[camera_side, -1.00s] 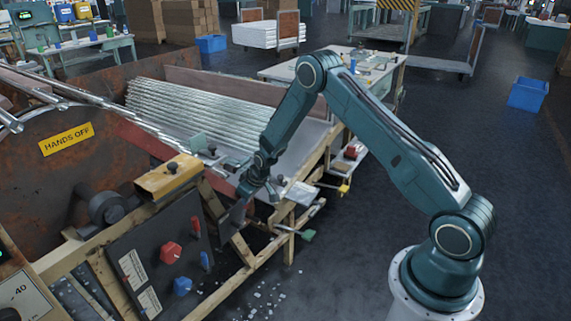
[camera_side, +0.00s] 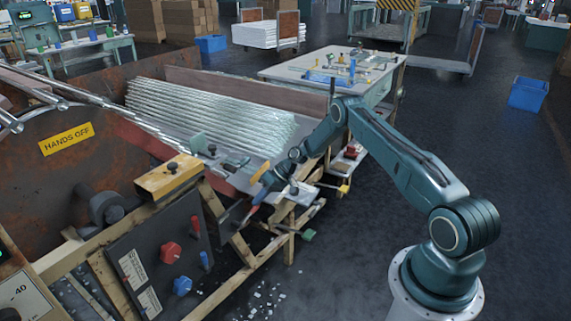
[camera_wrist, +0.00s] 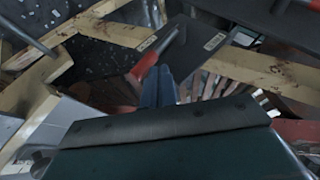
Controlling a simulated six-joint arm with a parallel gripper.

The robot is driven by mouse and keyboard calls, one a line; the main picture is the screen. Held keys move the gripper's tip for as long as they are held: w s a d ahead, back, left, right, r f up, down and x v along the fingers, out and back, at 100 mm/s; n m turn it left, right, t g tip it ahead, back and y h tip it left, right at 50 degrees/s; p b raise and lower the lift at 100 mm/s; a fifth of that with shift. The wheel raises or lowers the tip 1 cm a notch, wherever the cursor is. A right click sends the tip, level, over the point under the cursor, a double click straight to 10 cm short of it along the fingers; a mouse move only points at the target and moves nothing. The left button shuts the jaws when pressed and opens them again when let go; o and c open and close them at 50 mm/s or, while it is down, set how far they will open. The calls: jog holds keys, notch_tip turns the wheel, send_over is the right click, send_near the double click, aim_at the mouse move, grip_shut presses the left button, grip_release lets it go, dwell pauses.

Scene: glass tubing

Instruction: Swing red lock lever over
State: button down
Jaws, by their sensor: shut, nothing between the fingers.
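A red lever (camera_wrist: 150,60) with a grey end shows in the wrist view, slanting up to the right just beyond my fingertips. In the side view a small red piece (camera_side: 251,212) shows by the dark plate below my gripper; it may be the same lever. My gripper (camera_wrist: 156,72) is shut and empty, its dark blue fingers pointing at the lever's lower part. I cannot tell whether they touch it. In the side view my gripper (camera_side: 262,196) is low beside the wooden frame, small and partly lost against it.
The control panel (camera_side: 140,262) carries a red knob (camera_side: 171,252), a blue knob (camera_side: 182,286) and another red handle (camera_side: 195,228). Wooden beams (camera_side: 240,250) surround the work closely. Glass tubes (camera_side: 210,115) lie behind. Open floor (camera_side: 350,250) is to the right.

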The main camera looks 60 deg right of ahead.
jog(key=shift+d+f, duration=0.35)
jog(key=shift+f, duration=0.25)
jog(key=shift+d+f, duration=0.1)
jog(key=shift+f, duration=0.05)
dwell(0.4)
jog(key=a+r+v, duration=0.1)
jog(key=v, duration=1.2)
jog(key=shift+w+a+r, duration=0.25)
jog(key=shift+a+r, duration=0.05)
jog(key=shift+a, duration=0.15)
